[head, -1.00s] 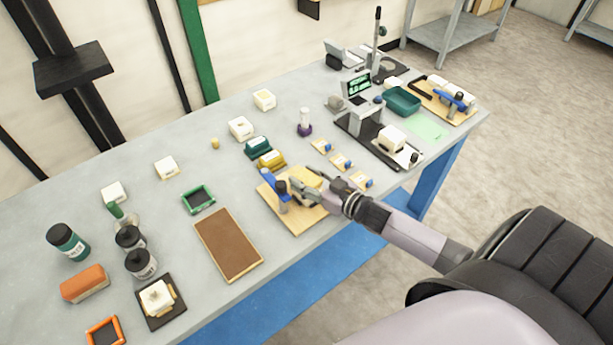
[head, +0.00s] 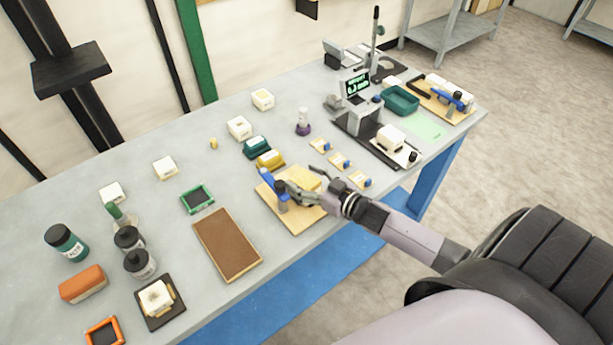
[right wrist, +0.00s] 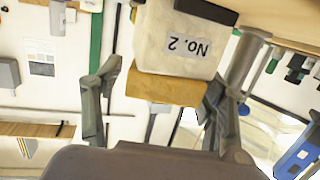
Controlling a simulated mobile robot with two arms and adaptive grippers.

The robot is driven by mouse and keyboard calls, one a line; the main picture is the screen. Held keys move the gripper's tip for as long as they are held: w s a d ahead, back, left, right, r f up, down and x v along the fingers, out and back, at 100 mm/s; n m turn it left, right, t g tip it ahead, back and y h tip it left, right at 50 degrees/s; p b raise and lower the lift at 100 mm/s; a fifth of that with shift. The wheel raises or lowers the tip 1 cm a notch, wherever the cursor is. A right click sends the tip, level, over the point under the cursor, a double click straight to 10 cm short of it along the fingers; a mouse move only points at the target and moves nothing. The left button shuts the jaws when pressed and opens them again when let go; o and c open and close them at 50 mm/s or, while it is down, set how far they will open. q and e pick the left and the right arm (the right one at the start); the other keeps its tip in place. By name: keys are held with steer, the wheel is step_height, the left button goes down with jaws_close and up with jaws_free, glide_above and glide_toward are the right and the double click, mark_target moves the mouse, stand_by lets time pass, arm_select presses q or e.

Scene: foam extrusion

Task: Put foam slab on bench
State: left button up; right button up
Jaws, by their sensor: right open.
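A yellow-topped foam slab (head: 305,179) sits on a wooden board (head: 295,225) with a blue clamp (head: 267,181), near the front edge of the bench. In the right wrist view, which looks upside down, a tan-yellow layer (right wrist: 165,89) adjoins a whitish block labelled "No. 2" (right wrist: 180,42). My right gripper (head: 299,186) is open at the slab. Its fingers (right wrist: 158,85) stand apart on either side of the tan layer in the wrist view. The slab is partly hidden by the gripper in the head view. My left gripper is not in view.
The grey bench (head: 95,160) has clear patches at the back left. A brown framed mat (head: 228,245) lies left of the board. Yellow and green containers (head: 270,160) stand behind it, and small blue-ended parts (head: 340,162) lie to the right.

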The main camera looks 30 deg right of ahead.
steer(key=shift+f+b, duration=0.1)
steer(key=shift+b, duration=0.25)
steer(key=shift+s+d, duration=0.1)
steer(key=shift+s, duration=0.25)
steer(key=b+v, duration=0.4)
steer(key=v, duration=1.2)
steer(key=shift+s+r, duration=0.35)
steer(key=shift+r, duration=0.05)
